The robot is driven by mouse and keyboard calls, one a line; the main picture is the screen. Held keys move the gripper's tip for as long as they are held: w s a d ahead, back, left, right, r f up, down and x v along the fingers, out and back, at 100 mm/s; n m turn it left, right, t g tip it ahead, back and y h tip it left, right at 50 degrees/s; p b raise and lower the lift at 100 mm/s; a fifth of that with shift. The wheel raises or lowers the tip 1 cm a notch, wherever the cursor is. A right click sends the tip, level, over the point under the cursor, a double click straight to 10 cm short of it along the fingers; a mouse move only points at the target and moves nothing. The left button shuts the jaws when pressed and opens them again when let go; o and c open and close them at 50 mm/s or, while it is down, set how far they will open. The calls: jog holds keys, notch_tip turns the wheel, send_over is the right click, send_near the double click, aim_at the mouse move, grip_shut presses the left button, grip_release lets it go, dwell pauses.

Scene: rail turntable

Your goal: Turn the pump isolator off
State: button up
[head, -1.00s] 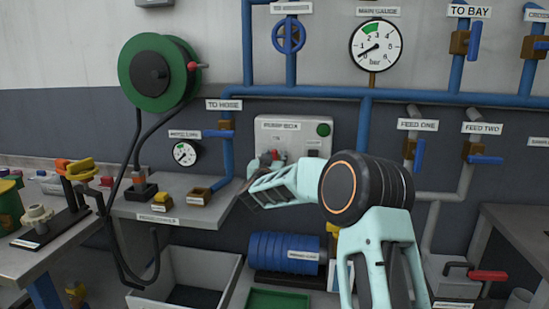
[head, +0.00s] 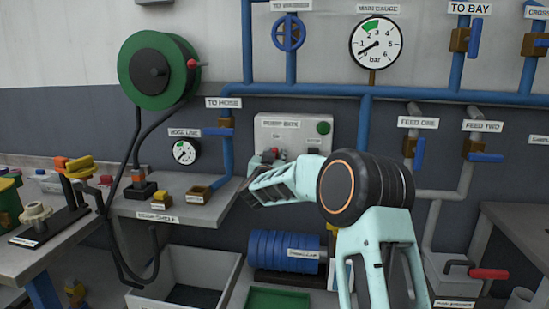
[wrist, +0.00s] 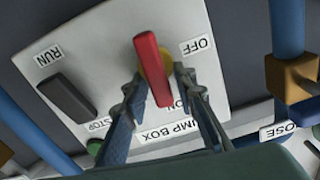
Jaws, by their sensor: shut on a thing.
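The pump box (head: 294,127) is a light grey panel on the wall in the head view. In the wrist view it (wrist: 85,38) appears upside down, with OFF and ON labels beside a red isolator handle (wrist: 151,66) on a yellow round base (wrist: 167,62). My gripper (wrist: 162,80) has one finger on each side of the handle and is shut on it. The handle points lengthwise up and down in that picture, slightly tilted. In the head view my gripper (head: 262,165) is at the box's lower left, and my arm hides part of the box.
A black lever (wrist: 67,97) sits on the same panel between RUN and STOP labels. A blue pipe (head: 227,150) with a brown valve runs close by on the left. A grey shelf (head: 180,205) lies below left. A pressure gauge (head: 375,45) hangs above.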

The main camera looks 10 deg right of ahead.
jog(key=m+b, duration=0.2)
jog(key=m, duration=0.1)
jog(key=m+b, duration=0.2)
jog(key=shift+s+d+f, duration=0.15)
jog(key=shift+d+f, duration=0.2)
jog(key=shift+f, duration=0.05)
jog(key=m+b, duration=0.3)
jog(key=m, duration=0.2)
jog(key=f+m+b, duration=0.1)
jog(key=m+b, duration=0.1)
jog(key=shift+s+d+b, duration=0.1)
jog(key=shift+d+b, duration=0.2)
jog(key=shift+b, duration=0.05)
jog(key=shift+f+m+b, duration=0.1)
jog(key=shift+m+b, duration=1.3)
jog(key=shift+m, duration=0.8)
grip_shut()
jog(key=o, duration=0.9)
grip_release()
jog(key=shift+c, duration=0.2)
jog(key=shift+s, duration=0.1)
